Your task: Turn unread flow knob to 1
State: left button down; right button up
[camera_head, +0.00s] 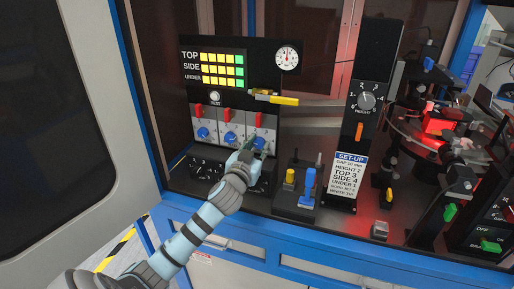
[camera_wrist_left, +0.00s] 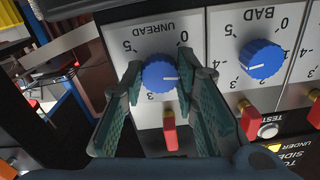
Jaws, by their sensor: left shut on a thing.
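The unread flow knob (camera_wrist_left: 160,74) is blue, on a white panel marked UNREAD, upside down in the left wrist view. Its white mark points right, toward a finger that hides the digits there; 0, 3 and 5 can be read around it. My left gripper (camera_wrist_left: 158,72) has its green fingers on both sides of the knob, shut on it. In the head view, my left gripper (camera_head: 252,152) is at the rightmost of the three blue knobs and partly covers it. My right gripper is not in view.
The BAD knob (camera_wrist_left: 261,59) sits close beside my fingers. A red switch (camera_wrist_left: 169,132) lies between them. Black dials are below the panel, partly behind my arm. A yellow-handled part (camera_head: 275,98) juts out above. A blue lever (camera_head: 307,188) and set-up card (camera_head: 347,175) stand right.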

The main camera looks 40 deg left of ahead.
pick_arm(q)
jog(key=shift+r, duration=0.3)
jog(key=c, duration=1.6)
grip_release()
jog(key=shift+c, duration=0.2)
jog(key=o, duration=0.3)
jog(key=shift+f, duration=0.1)
jog(key=shift+o, duration=0.3)
jog(key=shift+w+f, duration=0.1)
jog(key=v, duration=1.2)
